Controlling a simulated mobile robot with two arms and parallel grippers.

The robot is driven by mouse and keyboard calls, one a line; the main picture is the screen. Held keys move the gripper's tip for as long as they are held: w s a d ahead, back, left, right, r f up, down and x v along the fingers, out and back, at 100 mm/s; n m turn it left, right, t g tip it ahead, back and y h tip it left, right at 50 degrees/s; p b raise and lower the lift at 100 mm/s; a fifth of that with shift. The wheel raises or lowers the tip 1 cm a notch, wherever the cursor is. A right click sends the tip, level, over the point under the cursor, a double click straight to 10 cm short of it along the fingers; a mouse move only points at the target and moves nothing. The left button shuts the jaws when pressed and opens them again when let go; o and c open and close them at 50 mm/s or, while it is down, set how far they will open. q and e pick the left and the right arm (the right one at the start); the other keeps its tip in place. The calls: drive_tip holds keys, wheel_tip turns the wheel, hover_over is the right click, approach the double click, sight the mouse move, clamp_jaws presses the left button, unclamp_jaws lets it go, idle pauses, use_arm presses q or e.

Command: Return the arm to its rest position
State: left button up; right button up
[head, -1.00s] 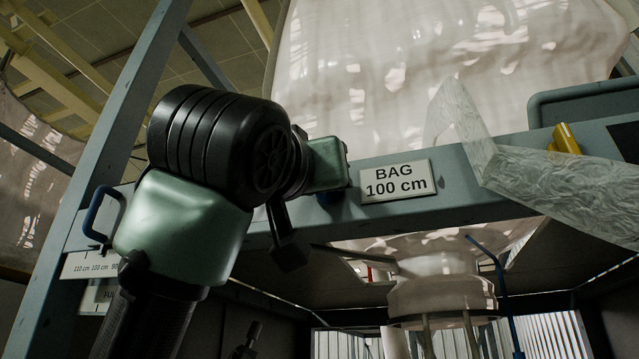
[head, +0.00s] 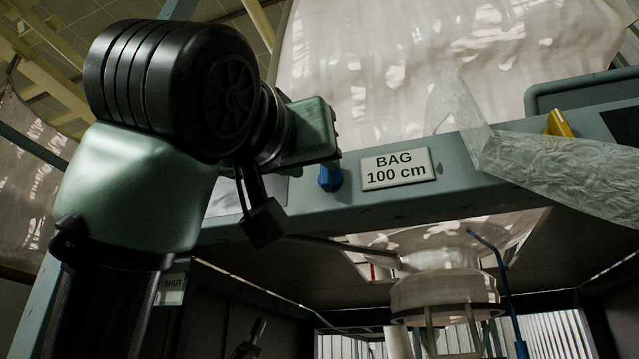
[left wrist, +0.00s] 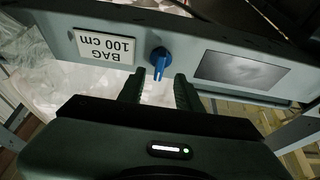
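My left arm rises from the lower left of the head view, with its black ribbed joint large near the top. My left gripper (left wrist: 159,90) shows two dark fingers apart with nothing between them in the left wrist view. A blue knob (left wrist: 160,58) on the grey beam lies just beyond the fingertips there, apart from them. The knob also shows in the head view (head: 330,178), below the green hand body, whose fingers are hidden. No right gripper can be made out.
A grey frame beam (head: 300,205) crosses in front, bearing a "BAG 100 cm" sign (head: 398,168). A large pale bulk bag (head: 430,70) hangs behind it, above a spout (head: 440,285). A translucent sheet (head: 560,170) and a yellow piece (head: 558,123) are at right.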

use_arm(q)
drive_tip(key=shift+v, duration=1.15)
drive_tip(key=shift+r, duration=0.1)
